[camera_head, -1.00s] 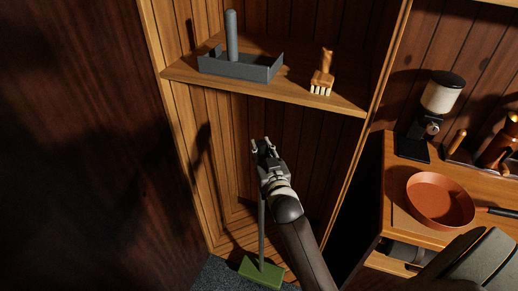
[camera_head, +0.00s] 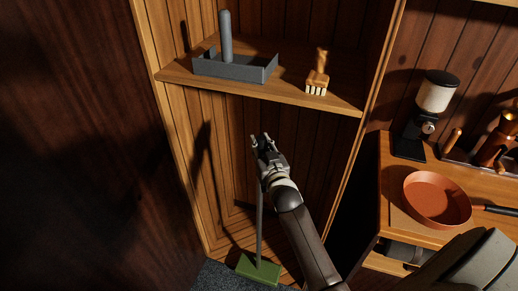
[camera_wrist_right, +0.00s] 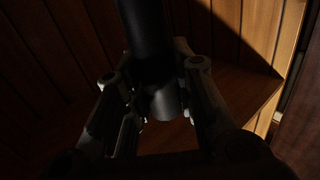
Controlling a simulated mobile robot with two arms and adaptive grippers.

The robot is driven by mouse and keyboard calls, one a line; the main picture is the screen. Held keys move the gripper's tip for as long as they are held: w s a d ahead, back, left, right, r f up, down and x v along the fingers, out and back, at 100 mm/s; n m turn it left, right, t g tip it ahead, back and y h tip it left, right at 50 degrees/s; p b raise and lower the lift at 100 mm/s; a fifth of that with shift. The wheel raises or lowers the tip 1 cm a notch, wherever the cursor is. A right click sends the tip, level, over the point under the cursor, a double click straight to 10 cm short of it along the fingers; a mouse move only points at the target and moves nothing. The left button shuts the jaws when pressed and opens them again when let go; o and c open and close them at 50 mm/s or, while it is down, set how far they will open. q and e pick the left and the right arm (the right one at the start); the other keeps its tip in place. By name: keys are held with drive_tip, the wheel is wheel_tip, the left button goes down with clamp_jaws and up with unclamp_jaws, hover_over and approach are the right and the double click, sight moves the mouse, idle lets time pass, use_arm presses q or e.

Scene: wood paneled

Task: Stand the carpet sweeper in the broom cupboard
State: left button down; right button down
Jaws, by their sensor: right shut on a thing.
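The carpet sweeper has a green head (camera_head: 258,269) and a thin grey pole (camera_head: 260,225). It stands nearly upright, its head low at the front of the broom cupboard (camera_head: 225,165). The head overlaps the line between cupboard floor and carpet; I cannot tell what it rests on. My right gripper (camera_head: 262,143) is shut on the upper handle, below the cupboard's shelf. In the right wrist view the dark round handle (camera_wrist_right: 145,40) sits between the fingers. The gripper hides part of the handle in the head view. My left gripper is not in view.
The shelf (camera_head: 180,77) above holds a grey tray with an upright post (camera_head: 235,67) and a wooden brush (camera_head: 317,74). The cupboard's side panel stands close right of my arm. A counter at right holds an orange pan (camera_head: 437,198) and a grinder (camera_head: 430,115). The cupboard's lower back is clear.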

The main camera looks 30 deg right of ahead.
drive_tip(key=w+d+f+b, duration=0.2)
drive_tip(key=w+d+b, duration=0.3)
drive_tip(key=w+d, duration=0.2)
drive_tip(key=shift+w+d, duration=0.4)
drive_tip(key=shift+d, duration=0.7)
idle(0.4)
drive_tip(key=shift+f, duration=0.25)
idle(0.6)
drive_tip(key=c, duration=1.5)
unclamp_jaws()
drive_tip(key=shift+c, duration=0.2)
drive_tip(key=o, duration=0.4)
drive_tip(key=shift+s+a, duration=0.1)
drive_tip(key=shift+s, duration=0.1)
drive_tip(key=shift+o, duration=0.7)
drive_tip(key=shift+f+b, duration=0.3)
drive_tip(key=shift+f, duration=0.5)
drive_tip(key=shift+o, duration=1)
drive_tip(key=shift+r, duration=0.25)
